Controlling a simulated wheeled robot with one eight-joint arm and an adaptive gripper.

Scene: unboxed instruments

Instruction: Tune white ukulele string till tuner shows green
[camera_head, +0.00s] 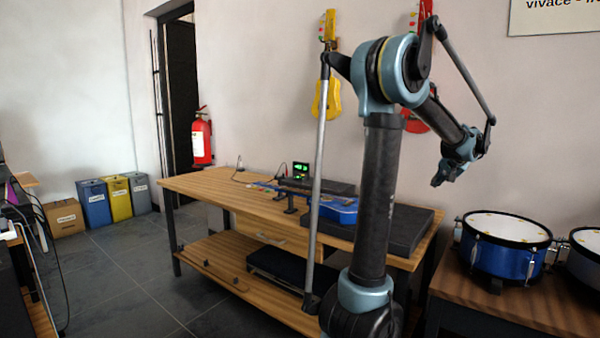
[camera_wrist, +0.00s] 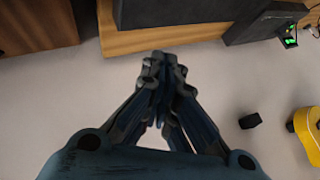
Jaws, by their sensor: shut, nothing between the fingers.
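A blue ukulele (camera_head: 338,208) lies on the wooden workbench, its neck pointing left and partly hidden behind my arm. I see no white ukulele, and the strings and pegs are too small to make out. A small dark tuner (camera_head: 300,170) with a lit green display stands at the back of the bench; it also shows at the upper right of the wrist view (camera_wrist: 290,39). My gripper (camera_head: 437,182) is raised to the right of the ukulele, well apart from it. In the wrist view its fingertips (camera_wrist: 163,60) are together, with nothing between them.
The workbench (camera_head: 205,183) has a dark mat (camera_head: 405,232) at its right end. A blue drum (camera_head: 503,248) stands on a table at right. A yellow ukulele (camera_head: 327,98) and a red one hang on the wall. Floor at left is free before several bins (camera_head: 93,202).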

